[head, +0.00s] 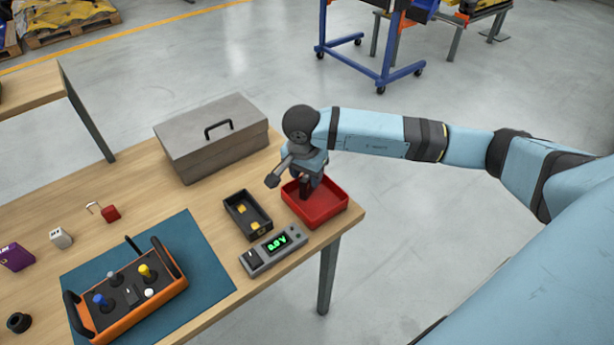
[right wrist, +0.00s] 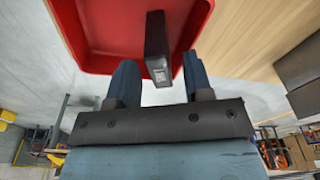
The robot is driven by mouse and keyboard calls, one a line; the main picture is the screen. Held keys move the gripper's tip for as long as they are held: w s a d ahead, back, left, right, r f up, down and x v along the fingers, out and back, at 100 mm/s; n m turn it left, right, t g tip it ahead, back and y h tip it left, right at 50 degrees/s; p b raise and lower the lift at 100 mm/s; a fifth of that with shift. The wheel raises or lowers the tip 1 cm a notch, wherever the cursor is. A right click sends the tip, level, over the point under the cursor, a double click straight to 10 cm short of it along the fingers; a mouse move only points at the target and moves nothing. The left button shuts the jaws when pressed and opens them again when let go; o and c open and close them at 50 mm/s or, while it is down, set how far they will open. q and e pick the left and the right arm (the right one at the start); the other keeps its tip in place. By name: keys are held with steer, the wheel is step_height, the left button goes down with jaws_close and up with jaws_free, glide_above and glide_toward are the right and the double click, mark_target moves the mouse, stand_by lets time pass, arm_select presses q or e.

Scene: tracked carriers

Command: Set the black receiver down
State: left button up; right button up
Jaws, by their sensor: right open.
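The black receiver (right wrist: 157,45) stands in the red tray (right wrist: 85,45), its small end face toward the right wrist camera. In the head view the receiver (head: 306,190) is a dark upright shape inside the red tray (head: 330,211), partly hidden by my right gripper (head: 311,176). In the right wrist view my right gripper (right wrist: 160,76) is open, with one finger on each side of the receiver's near end and a visible gap to each. My left gripper is not in view.
A black bin with yellow pieces (head: 233,217) and a meter reading 0.0 V (head: 259,262) stand left of the tray. A grey toolbox (head: 205,150) is behind. An orange control box (head: 136,319) lies on a blue mat (head: 205,265). The tray is near the table's right corner.

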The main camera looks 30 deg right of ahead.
mark_target(304, 179)
step_height(304, 179, up, 11)
steer(key=a, duration=0.1)
steer(key=shift+s+f, duration=0.2)
steer(key=shift+s, duration=0.1)
stand_by(0.4)
